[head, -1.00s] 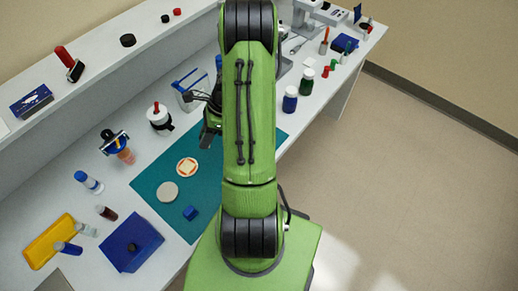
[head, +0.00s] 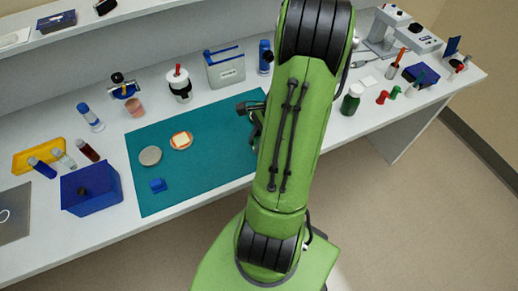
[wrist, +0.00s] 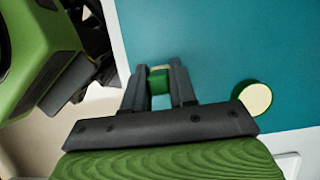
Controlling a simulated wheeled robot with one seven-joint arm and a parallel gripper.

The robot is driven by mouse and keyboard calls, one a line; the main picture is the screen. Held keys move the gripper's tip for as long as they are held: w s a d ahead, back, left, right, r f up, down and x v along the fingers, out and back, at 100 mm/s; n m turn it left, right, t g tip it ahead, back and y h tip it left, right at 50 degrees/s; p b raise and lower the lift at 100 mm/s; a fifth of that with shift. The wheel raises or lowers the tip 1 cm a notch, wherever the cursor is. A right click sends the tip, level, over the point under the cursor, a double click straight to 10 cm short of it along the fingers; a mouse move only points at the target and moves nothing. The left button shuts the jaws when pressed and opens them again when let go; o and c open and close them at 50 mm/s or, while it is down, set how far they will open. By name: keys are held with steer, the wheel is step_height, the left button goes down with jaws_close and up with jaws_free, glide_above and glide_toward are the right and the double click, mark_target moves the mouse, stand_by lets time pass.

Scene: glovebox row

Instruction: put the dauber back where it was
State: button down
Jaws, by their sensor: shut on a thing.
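My gripper (wrist: 160,90) shows in the wrist view above the teal mat (wrist: 210,45), near the mat's front edge. Its fingers are shut on a small green piece with a cream end (wrist: 159,82), which I take to be the dauber. Its lower part cannot be made out. In the head view my arm hides the fingertips and the held piece; only dark parts of my gripper's side show at the right of the mat (head: 205,190).
A round cream-topped green container (wrist: 256,98) stands close to the right of my gripper in the wrist view.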

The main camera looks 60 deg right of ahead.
step_height(320, 180, down, 3)
steer(key=shift+r+b, duration=0.1)
steer(key=shift+b, duration=0.2)
steer(key=shift+r, duration=0.1)
steer(key=c, duration=0.9)
jaws_free()
